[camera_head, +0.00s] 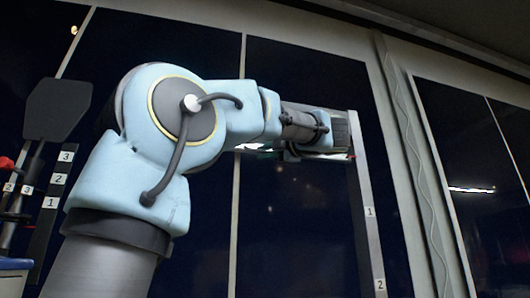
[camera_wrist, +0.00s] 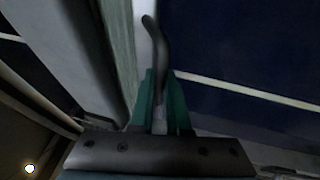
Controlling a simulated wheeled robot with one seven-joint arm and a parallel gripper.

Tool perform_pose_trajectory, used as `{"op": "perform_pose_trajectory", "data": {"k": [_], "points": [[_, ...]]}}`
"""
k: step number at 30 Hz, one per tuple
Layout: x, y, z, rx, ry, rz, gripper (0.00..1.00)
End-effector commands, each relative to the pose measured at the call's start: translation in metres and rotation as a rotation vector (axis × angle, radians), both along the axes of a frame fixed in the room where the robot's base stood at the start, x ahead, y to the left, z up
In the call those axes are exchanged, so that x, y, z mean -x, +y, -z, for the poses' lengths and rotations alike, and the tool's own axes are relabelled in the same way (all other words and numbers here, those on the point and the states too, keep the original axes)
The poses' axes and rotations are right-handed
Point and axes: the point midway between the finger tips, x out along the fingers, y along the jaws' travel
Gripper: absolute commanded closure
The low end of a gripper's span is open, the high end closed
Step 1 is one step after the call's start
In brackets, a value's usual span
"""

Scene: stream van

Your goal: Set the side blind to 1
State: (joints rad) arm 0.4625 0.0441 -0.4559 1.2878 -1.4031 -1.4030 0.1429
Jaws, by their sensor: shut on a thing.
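A grey upright rail (camera_head: 362,190) with labels 1 and 2 runs down the dark window side in the head view. Label 1 (camera_head: 369,212) sits below the level of my gripper, and label 2 (camera_head: 380,284) is lower still. My gripper (camera_wrist: 160,84) reaches the top part of this rail. In the wrist view its green fingers are shut on a dark curved handle (camera_wrist: 154,40), which stands up between them. The handle is hidden behind my wrist in the head view. Which dark surface is the side blind itself is hard to tell.
A second dark strip (camera_head: 43,235) with labels 3, 2 and 1 stands at the left, beside a dark paddle-shaped thing (camera_head: 57,110). A thin cable (camera_head: 410,150) hangs on the pale pillar right of the rail. Another dark window (camera_head: 470,160) lies farther right.

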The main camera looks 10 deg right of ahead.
Motion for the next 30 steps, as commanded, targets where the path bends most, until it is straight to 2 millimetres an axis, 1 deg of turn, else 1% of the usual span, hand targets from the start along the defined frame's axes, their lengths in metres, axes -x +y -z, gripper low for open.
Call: {"op": "perform_pose_trajectory", "data": {"k": [1, 9, 15, 21, 25, 30], "points": [[0.0, 0.0, 0.02, 0.0, 0.001, 0.0, 1.0], [0.0, 0.0, 0.086, 0.0, 0.002, 0.0, 1.0], [0.0, 0.0, 0.128, -0.001, 0.003, 0.0, 1.0], [0.0, 0.0, 0.158, 0.0, 0.002, 0.0, 1.0], [0.0, 0.0, 0.17, 0.001, 0.002, 0.001, 1.0], [0.0, 0.0, 0.176, 0.001, 0.002, 0.0, 1.0]]}}
